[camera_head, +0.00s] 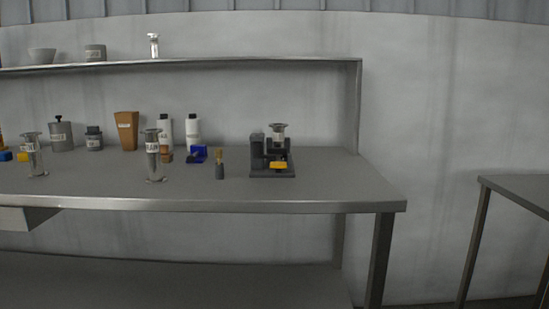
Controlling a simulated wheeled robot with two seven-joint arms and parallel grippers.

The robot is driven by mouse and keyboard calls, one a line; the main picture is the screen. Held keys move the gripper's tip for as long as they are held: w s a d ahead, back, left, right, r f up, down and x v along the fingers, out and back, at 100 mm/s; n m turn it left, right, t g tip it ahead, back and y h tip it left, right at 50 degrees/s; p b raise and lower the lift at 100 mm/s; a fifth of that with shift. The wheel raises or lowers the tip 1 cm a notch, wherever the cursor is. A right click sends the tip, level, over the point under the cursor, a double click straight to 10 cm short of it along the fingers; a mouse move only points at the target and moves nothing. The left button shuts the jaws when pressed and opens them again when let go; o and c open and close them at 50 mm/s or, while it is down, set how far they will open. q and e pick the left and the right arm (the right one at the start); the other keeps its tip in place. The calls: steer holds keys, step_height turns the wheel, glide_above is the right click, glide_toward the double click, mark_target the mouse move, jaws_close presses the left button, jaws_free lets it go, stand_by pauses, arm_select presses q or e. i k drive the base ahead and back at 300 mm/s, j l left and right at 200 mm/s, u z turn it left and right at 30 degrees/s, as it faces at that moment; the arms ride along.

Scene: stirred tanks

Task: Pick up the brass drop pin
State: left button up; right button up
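A small upright piece with a brass-coloured upper part (219,157) and a dark lower part (220,172) stands on the metal bench (255,194). It looks like the brass drop pin in a dark holder, but it is too small to be sure. It stands between a blue object (197,154) on its left and a dark device (271,172) with a yellow part (278,165) on its right. Neither of my grippers is in view.
A clear labelled cylinder (154,158) stands to the left, with white bottles (193,132) and a brown container (127,128) behind. A shelf (200,62) runs above. The bench's front strip and right end are clear. Another table (520,190) stands at right.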

mark_target(218, 154)
steer(key=i+j, duration=0.1)
steer(key=j, duration=0.4)
steer(key=i+j, duration=0.15)
steer(key=j, duration=0.3)
steer(key=i+j, duration=0.1)
steer(key=j, duration=0.4)
steer(key=j+z, duration=0.25)
steer(key=z, duration=1)
steer(key=i+j, duration=0.05)
steer(key=j, duration=0.05)
